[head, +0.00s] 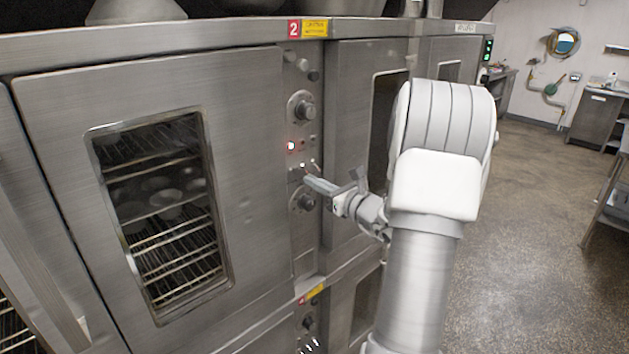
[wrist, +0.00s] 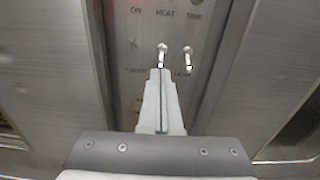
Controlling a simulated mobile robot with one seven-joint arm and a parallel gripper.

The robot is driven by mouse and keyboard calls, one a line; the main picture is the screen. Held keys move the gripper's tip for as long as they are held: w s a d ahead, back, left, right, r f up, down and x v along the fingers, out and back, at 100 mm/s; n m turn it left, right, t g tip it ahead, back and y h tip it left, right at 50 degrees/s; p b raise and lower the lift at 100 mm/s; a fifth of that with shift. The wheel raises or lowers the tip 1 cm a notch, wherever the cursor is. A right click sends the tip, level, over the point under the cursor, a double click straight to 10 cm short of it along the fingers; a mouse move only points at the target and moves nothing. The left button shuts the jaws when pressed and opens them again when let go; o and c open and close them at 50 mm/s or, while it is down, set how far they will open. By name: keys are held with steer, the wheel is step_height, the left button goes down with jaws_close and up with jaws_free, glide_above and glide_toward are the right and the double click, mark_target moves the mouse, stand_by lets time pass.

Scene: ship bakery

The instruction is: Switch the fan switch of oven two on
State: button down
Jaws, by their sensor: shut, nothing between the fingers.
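Oven two (head: 240,65) carries a red "2" label (head: 294,29) above its control panel (head: 301,135), a narrow upright strip to the right of its windowed door. In the wrist view, two small metal toggle switches stand side by side on the panel: a left toggle (wrist: 162,50) and a right toggle (wrist: 187,57). The lettering below them is too blurred to tell which is the fan switch. My gripper (wrist: 160,74) is shut and empty, its tips just below the left toggle; contact cannot be told. In the head view my gripper (head: 309,182) points at the panel just below the toggles.
An upper knob (head: 301,107) and a lower knob (head: 303,199) stick out from the panel, the lower one close to my gripper. Open floor (head: 535,200) lies to the right.

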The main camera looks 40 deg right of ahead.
steer(key=shift+s+r+g+p, duration=0.15)
steer(key=shift+r+g+p, duration=0.3)
steer(key=shift+g+p, duration=0.15)
steer(key=shift+s+r, duration=0.1)
steer(key=shift+r, duration=0.1)
steer(key=shift+s+r+b, duration=0.1)
steer(key=shift+r+b, duration=0.35)
